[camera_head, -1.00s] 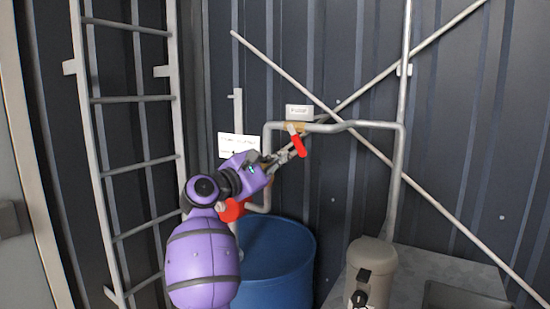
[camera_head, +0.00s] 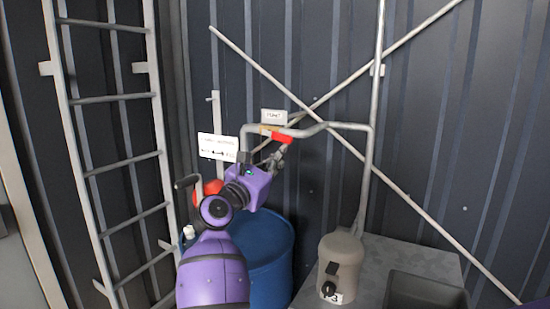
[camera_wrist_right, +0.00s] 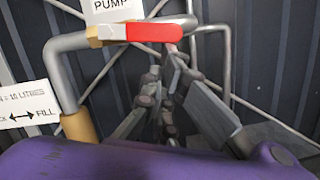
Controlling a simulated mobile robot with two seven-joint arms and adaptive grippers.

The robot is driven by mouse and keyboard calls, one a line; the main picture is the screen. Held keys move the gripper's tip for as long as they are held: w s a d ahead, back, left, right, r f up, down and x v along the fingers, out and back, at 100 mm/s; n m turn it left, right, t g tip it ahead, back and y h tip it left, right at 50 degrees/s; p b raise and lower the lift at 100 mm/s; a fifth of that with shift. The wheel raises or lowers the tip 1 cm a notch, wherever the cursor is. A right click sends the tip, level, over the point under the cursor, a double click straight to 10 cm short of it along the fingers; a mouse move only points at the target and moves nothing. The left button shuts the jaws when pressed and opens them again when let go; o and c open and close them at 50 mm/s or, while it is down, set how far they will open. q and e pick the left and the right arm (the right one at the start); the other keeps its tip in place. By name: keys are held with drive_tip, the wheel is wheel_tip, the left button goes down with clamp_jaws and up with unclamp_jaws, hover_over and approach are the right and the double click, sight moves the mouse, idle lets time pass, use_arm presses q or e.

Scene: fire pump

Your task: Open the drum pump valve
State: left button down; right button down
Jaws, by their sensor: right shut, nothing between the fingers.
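The valve on the grey pipe has a red lever handle (camera_head: 281,138) and a brass body (camera_head: 266,129). The lever lies along the horizontal pipe, pointing right. In the right wrist view the red lever (camera_wrist_right: 155,32) also lies along the pipe, right of the brass body (camera_wrist_right: 106,36). My right gripper (camera_head: 281,153) is shut and empty, just below the lever's right end. In the wrist view its fingertips (camera_wrist_right: 174,55) are close under the lever's free end; I cannot tell if they touch it. My left gripper is not in view.
A blue drum (camera_head: 265,262) stands below the pipe, behind my right arm. A beige pump canister (camera_head: 341,262) stands on a grey surface, with a dark tray (camera_head: 427,291) at right. A ladder (camera_head: 110,155) is on the left. Diagonal braces cross the wall.

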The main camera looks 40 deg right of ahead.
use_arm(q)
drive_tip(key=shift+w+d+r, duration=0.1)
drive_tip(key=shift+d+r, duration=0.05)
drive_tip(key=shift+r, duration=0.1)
use_arm(e)
drive_tip(key=shift+s+d+r, duration=0.1)
drive_tip(key=shift+s+r, duration=0.2)
drive_tip(key=shift+s, duration=0.1)
